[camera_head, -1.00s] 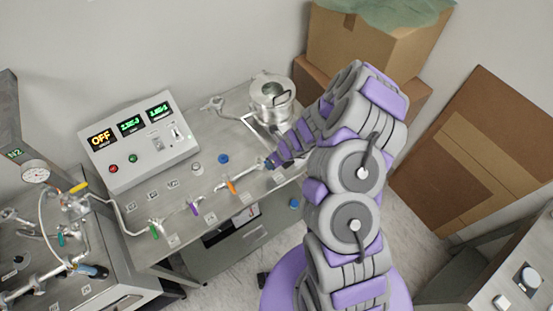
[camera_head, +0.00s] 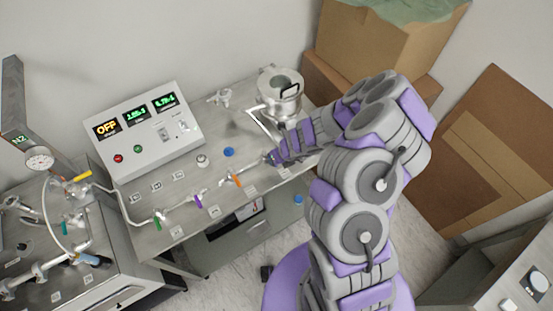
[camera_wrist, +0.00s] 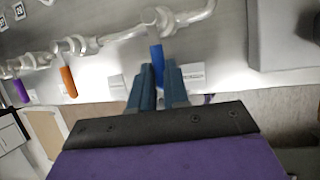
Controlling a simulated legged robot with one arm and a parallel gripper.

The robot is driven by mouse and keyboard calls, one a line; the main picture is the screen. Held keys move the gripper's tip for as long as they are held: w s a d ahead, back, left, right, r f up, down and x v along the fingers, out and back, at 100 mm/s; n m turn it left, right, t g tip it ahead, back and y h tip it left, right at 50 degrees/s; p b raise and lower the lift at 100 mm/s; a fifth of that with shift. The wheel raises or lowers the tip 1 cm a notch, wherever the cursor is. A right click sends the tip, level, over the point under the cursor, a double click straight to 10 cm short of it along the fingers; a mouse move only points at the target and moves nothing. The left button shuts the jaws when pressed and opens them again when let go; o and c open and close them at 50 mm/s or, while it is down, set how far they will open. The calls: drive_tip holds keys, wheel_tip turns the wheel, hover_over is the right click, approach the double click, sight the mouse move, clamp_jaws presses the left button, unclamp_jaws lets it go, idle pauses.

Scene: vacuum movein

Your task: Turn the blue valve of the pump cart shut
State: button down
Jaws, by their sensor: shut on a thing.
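The blue valve's handle (camera_wrist: 157,59) hangs from the silver pipe in the wrist view and points down towards my gripper. My gripper (camera_wrist: 158,82) has one finger on each side of the handle's lower part and is shut on it. In the head view my gripper (camera_head: 272,158) is at the right end of the pipe line on the pump cart (camera_head: 180,232). There the blue handle is hidden by the fingers.
An orange handle (camera_head: 238,181), a purple handle (camera_head: 198,201) and a green handle (camera_head: 157,223) lie along the same pipe. A control box (camera_head: 143,135) and a steel vessel (camera_head: 280,97) stand behind. Cardboard boxes (camera_head: 375,48) are at the back right.

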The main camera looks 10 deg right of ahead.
drive_tip(key=c, duration=1.1)
unclamp_jaws()
drive_tip(key=shift+w, duration=0.15)
drive_tip(key=p+v, duration=0.2)
drive_tip(key=v, duration=1.5)
drive_tip(key=shift+p, duration=0.4)
drive_tip(key=shift+r, duration=0.15)
